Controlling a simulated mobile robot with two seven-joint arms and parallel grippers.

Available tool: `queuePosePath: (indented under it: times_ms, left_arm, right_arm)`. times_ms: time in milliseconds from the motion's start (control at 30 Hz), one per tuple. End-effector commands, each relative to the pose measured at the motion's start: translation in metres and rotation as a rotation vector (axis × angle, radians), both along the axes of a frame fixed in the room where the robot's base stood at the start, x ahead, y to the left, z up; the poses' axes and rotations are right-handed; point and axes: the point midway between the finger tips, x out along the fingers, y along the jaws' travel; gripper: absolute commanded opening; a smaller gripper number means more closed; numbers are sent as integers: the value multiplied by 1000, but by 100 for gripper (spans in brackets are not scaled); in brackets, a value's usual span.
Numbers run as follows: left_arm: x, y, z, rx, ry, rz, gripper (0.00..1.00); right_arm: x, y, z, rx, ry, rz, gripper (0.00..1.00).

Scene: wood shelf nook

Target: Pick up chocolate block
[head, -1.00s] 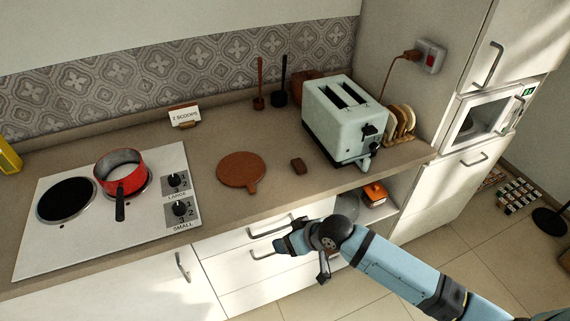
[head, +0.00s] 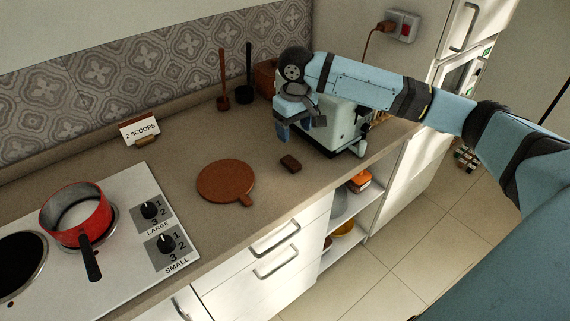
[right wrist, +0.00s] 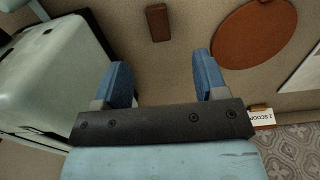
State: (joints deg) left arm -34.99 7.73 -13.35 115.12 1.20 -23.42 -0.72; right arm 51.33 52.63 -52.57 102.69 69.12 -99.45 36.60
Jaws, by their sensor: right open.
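The chocolate block (head: 290,164) is a small dark brown piece lying on the counter between the round brown board and the toaster. In the right wrist view the block (right wrist: 158,22) lies beyond the fingertips, near the top edge. My right gripper (head: 300,134) is open and empty above the counter, in front of the toaster and a little behind the block. Its two blue fingers (right wrist: 162,72) are spread apart in the right wrist view. My left gripper is not in view.
The toaster (head: 347,122) stands close to the right of my gripper, partly hidden by my arm. A round brown board (head: 226,181) lies left of the block. A red pot (head: 75,215) sits on the stove. A "2 scoops" card (head: 139,128) stands at the back.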

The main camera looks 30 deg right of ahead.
Motion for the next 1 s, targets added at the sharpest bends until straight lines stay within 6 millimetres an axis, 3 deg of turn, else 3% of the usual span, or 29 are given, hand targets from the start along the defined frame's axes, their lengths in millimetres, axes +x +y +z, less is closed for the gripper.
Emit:
queuePosePath:
  times_ms: [300,567,833,1000]
  left_arm:
    - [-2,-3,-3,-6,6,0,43]
    - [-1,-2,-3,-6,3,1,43]
    - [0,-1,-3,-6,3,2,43]
    - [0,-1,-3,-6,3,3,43]
  right_arm:
    - [0,0,-61,0,0,2,66]
    - [0,-1,-82,1,-1,2,66]
    - [2,-5,-120,0,-1,3,66]
    - [2,-5,-128,1,-3,4,66]
